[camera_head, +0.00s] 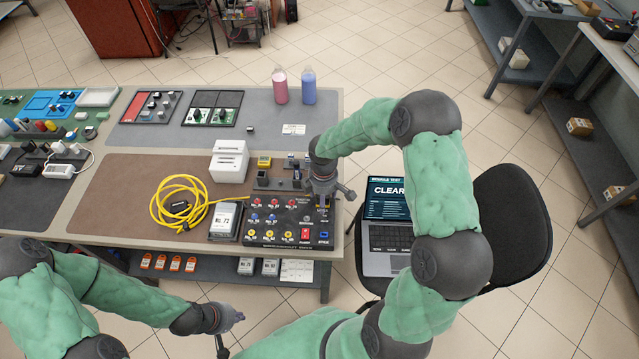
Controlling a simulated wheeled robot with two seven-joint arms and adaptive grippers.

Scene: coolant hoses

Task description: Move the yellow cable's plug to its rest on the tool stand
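The yellow cable (157,207) lies coiled on the brown mat at the table's left-middle. One end runs right past a grey device toward the black panel; I cannot make out its plug. A small dark stand (268,183) with upright pieces sits at the back of the panel, partly beside my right gripper. My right gripper (328,196) points down over the panel's right back corner; its fingertips are too small and covered to read. My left gripper (236,317) is in front of the table, away from the cable, pointing right; its fingers are unclear.
The black panel (283,222) carries several coloured knobs. A white box (229,160) and the grey device (225,220) stand left of it. Pink (280,86) and blue (309,88) bottles stand at the back. A laptop (387,200) sits on a chair to the right.

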